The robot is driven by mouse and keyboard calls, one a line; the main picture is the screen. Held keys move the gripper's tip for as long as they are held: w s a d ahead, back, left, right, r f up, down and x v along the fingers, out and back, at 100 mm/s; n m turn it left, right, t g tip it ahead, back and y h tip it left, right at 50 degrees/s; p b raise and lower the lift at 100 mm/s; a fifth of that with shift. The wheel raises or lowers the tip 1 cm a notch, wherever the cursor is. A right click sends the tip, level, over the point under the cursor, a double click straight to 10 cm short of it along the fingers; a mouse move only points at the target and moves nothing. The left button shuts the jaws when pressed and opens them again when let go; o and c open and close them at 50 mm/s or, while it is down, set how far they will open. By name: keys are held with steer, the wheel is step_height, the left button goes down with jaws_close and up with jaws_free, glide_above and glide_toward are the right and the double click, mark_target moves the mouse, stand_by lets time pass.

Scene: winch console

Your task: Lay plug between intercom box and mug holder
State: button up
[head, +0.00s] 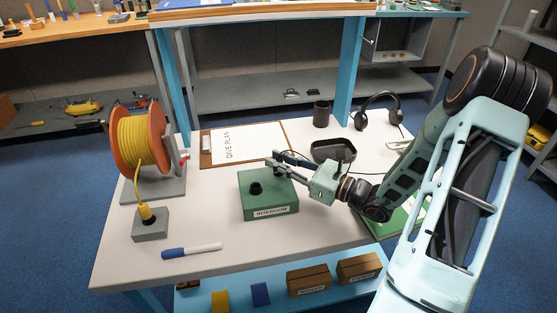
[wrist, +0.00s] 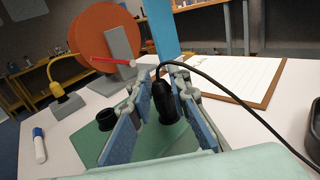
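The green intercom box (head: 270,209), labelled INTERCOM, sits mid-table; its green top (wrist: 160,143) fills the lower wrist view. A black ring-shaped socket (head: 255,188) stands on its top and also shows in the wrist view (wrist: 108,122). The black plug (wrist: 162,100) stands upright at the box top, with a black cable leaving its upper end. My gripper (head: 278,160) reaches over the box from the right. In the wrist view its fingers (wrist: 160,88) are apart on either side of the plug, with a gap at left. A black cylindrical holder (head: 321,114), possibly the mug holder, stands behind.
A black tray (head: 333,150) lies behind my gripper, with headphones (head: 379,112) beyond. A DIVE PLAN clipboard (head: 246,143) lies behind the box. An orange reel with yellow cable (head: 137,142) and a blue marker (head: 190,251) are at left. The front table edge is mostly clear.

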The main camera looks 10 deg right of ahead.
steer(key=o, duration=0.3)
steer(key=shift+o, duration=0.2)
steer(key=shift+b, duration=0.3)
